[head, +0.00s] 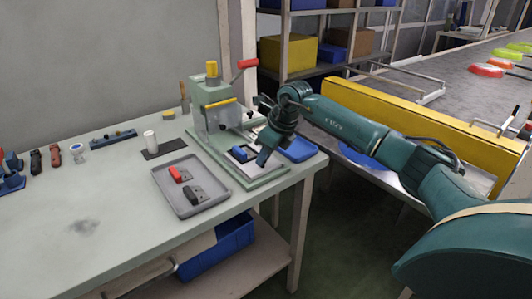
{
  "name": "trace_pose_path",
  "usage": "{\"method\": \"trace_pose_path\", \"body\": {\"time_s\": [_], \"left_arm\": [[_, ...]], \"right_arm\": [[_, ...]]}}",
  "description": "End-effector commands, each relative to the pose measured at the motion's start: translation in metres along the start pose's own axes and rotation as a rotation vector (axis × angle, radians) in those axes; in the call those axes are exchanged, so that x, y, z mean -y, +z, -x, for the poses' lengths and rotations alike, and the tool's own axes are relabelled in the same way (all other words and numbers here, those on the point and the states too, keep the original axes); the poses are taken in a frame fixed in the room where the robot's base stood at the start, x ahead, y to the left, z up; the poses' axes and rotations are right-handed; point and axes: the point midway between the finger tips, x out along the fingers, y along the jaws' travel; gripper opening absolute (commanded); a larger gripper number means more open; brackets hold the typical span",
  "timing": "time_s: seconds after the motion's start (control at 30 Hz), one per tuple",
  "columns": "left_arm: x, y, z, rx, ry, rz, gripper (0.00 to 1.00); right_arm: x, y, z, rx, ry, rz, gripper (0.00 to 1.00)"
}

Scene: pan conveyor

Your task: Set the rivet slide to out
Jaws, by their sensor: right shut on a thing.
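The green rivet press (210,97) stands on the bench, with a red-knobbed lever and a yellow bar. The rivet slide (240,154), with a small blue block, shows at the front of the press base. My right gripper (263,159) points down at the right end of the slide, over the press base. It is shut on the slide; its fingers and the arm hide the exact grip. How far out the slide stands is hard to tell. My left gripper is not in view.
A grey tray (165,191) with a red-handled part and dark parts lies left of the press. A white cylinder (150,142) stands on a dark mat. A blue tray (298,149) lies behind my right gripper. The bench's front left is clear.

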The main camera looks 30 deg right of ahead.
Motion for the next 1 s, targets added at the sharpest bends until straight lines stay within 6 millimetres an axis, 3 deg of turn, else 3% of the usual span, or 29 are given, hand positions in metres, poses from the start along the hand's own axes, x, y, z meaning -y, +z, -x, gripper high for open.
{"method": "trace_pose_path", "body": {"time_s": [0.33,0.37,0.6,0.87,1.0], "left_arm": [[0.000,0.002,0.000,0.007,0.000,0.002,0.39],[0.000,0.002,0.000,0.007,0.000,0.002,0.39],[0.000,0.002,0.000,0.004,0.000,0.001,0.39],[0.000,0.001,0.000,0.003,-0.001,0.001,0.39],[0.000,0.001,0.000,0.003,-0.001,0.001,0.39]], "right_arm": [[-0.002,-0.003,0.001,-0.013,0.007,0.000,0.00],[-0.002,-0.003,0.000,-0.014,0.007,0.000,0.25],[-0.001,-0.002,0.001,-0.009,0.005,0.000,0.44],[-0.001,-0.001,0.002,-0.006,0.003,0.000,0.45],[0.000,0.000,0.014,-0.003,0.001,0.001,0.45]]}}
